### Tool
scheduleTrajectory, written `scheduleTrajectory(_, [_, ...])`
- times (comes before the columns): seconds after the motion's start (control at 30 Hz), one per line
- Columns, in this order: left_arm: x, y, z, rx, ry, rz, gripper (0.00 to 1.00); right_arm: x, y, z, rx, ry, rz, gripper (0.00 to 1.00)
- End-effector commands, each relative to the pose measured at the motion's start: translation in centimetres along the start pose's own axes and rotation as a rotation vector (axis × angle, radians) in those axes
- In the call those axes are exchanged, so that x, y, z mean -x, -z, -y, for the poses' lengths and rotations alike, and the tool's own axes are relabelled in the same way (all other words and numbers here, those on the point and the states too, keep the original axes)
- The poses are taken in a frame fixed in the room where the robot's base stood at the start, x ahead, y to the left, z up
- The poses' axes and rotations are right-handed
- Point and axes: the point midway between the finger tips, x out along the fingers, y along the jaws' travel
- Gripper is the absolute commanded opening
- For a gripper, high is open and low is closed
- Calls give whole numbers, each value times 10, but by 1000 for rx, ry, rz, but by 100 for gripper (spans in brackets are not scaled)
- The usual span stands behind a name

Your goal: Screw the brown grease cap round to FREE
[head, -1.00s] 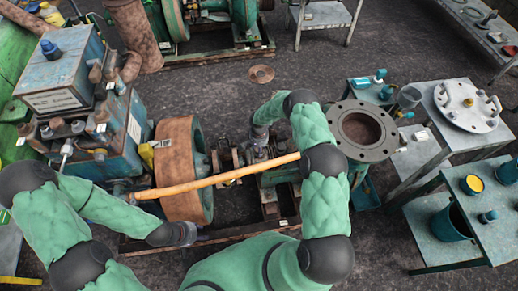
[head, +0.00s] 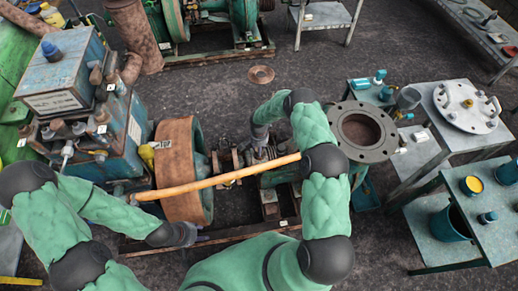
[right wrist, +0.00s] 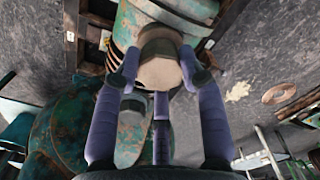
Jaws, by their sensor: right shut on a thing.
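In the right wrist view, the brown cap (right wrist: 160,62), a faceted tan-brown piece, sits at the end of a worn green machine body (right wrist: 160,20). The purple fingers of my right gripper (right wrist: 160,78) are shut around it. Any FREE marking is not readable. In the head view, my right gripper (head: 259,148) points down at the pump set, and my own arm and the small view size hide the cap there. My left gripper (head: 192,236) is low over the left side of the base frame, apart from the cap; its fingers are too small to judge.
A long orange-brown pole (head: 215,181) crosses in front of the rusty wheel (head: 180,172). A blue machine box (head: 58,75) stands left, a dark round flange (head: 361,131) right. Dark floor behind is mostly open, with a rusty ring (head: 261,75).

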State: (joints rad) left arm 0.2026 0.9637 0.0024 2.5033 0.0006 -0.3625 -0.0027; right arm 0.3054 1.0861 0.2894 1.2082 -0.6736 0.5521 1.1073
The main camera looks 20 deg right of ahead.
Motion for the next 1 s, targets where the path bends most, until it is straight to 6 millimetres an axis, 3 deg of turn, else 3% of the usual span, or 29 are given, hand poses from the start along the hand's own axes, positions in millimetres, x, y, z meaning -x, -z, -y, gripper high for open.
scheduleTrajectory(1.0, [6, 0, -2, 0, 0, 0, 40, 20, 0, 0, 0, 0, -1, 0])
